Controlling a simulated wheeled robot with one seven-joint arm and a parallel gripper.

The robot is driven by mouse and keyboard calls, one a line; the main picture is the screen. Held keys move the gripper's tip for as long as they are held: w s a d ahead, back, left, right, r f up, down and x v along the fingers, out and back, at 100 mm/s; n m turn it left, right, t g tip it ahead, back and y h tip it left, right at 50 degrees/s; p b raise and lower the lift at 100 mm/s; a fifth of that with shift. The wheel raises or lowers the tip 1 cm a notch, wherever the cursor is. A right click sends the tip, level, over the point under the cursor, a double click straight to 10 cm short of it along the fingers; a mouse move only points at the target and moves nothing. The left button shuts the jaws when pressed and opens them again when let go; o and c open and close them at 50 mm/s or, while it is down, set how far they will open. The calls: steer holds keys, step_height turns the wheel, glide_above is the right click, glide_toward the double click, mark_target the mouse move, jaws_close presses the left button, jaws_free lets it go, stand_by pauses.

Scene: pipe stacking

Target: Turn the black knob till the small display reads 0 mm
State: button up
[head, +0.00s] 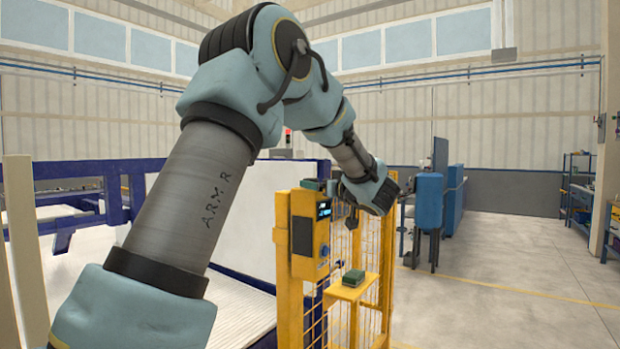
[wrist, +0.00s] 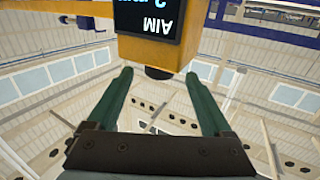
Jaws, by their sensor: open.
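The black knob (wrist: 158,73) sticks out from the edge of the yellow box (wrist: 150,52) in the wrist view. My gripper (wrist: 157,78) is open, with one green finger on each side of the knob and a visible gap to each. The small display (wrist: 150,18) appears upside down there; it shows "AIM" and a blue value that seems to start with 2, partly cut off. In the head view the display (head: 324,209) is a small lit screen, too small to read. My gripper is by the top of the yellow post there, and I cannot make out the knob.
A yellow mesh fence (head: 345,255) stands below and beside the box. A small yellow shelf (head: 350,292) carries green pieces (head: 353,277). A blue button (head: 323,252) sits below the display. A blue cabinet (head: 428,200) stands behind; the floor at right is open.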

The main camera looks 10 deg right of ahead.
steer(key=shift+p+x, duration=0.6)
steer(key=shift+x, duration=1.75)
